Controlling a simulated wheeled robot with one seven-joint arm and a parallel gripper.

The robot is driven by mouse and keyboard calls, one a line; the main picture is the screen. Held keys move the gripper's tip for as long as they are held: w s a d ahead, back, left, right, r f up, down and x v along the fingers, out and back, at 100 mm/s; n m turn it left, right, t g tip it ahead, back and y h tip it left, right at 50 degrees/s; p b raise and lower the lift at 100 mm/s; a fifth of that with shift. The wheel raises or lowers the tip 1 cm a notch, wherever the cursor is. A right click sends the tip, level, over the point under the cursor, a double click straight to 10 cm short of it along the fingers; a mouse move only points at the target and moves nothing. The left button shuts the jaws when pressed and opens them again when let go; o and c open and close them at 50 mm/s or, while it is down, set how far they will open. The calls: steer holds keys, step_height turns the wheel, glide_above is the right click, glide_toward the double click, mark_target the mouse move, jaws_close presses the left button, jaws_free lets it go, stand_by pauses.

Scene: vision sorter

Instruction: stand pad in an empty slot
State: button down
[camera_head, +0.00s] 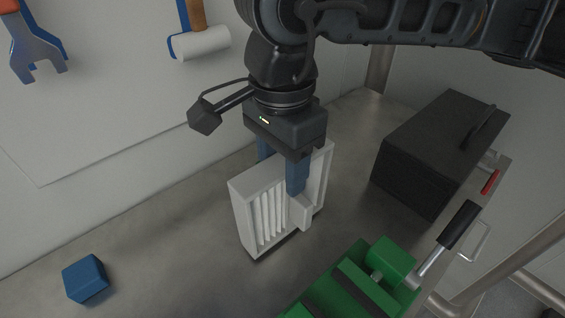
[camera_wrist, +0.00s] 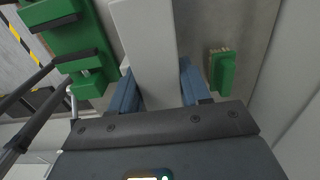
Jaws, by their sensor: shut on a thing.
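A pale grey open-faced box with several upright slats (camera_head: 243,215) stands nearly upright at or just above the metal bench. My gripper (camera_head: 281,172) points down over its top, with one blue finger behind it and one in front. The fingers are shut on this slatted box. In the wrist view its long pale face (camera_wrist: 148,45) runs up between the blue fingers of my gripper (camera_wrist: 156,92). A small pale block (camera_head: 300,212) shows at its front below the near finger. I cannot make out a separate pad. The far side of the box is hidden.
A blue cube (camera_head: 86,279) lies at the left of the bench. A green vise (camera_head: 350,288) is close on the right front, and a black toolbox (camera_head: 425,150) is behind it. The wrist view shows a green brush (camera_wrist: 222,72). A hammer (camera_head: 200,42) and wrench (camera_head: 36,50) are on the wall.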

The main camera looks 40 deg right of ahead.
steer(key=shift+f, duration=0.35)
steer(key=shift+f+b, duration=0.15)
steer(key=shift+b, duration=0.15)
steer(key=c, duration=0.5)
jaws_free()
step_height(320, 180, up, 12)
steer(key=shift+w+r+b, duration=0.1)
steer(key=shift+r+b, duration=0.05)
steer(key=shift+b, duration=0.4)
